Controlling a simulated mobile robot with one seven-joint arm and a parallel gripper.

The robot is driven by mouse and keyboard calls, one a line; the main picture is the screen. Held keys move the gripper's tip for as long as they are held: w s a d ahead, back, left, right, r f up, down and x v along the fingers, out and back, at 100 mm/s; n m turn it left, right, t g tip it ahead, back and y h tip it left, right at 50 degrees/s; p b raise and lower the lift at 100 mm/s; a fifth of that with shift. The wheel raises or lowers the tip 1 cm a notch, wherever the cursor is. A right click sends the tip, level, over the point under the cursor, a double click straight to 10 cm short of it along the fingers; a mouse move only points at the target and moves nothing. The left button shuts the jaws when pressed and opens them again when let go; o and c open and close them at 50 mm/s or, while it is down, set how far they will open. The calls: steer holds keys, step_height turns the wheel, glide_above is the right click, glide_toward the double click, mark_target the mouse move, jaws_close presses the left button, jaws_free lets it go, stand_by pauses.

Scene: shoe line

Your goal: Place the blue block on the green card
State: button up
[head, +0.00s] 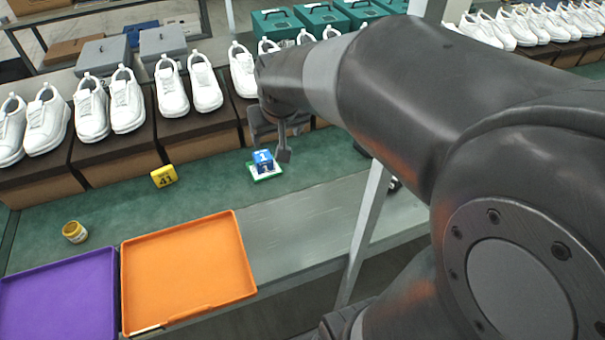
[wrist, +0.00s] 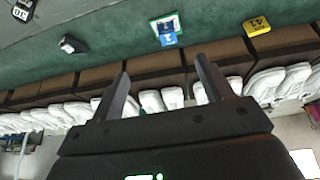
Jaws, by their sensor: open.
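The blue block (head: 263,158), marked with a white 1, sits on the green card (head: 268,175), which has a white panel. The card lies on the green bench top. The wrist view also shows the block (wrist: 169,39) overlapping the card's edge (wrist: 178,19). My gripper (wrist: 162,70) is open, with nothing between its fingers. In the head view my gripper (head: 267,143) is just above and beside the block, one finger passing close to its right side. Whether that finger touches it, I cannot tell.
A yellow block (head: 164,176) marked 41 lies left of the card. A small jar (head: 75,232), an orange tray (head: 185,270) and a purple tray (head: 60,300) are nearer. White shoes (head: 128,100) on brown boxes line the back.

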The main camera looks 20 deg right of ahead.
steer(key=s+r, duration=0.3)
steer(key=s, duration=1.4)
steer(key=shift+a+r, duration=0.15)
steer(key=shift+a, duration=0.1)
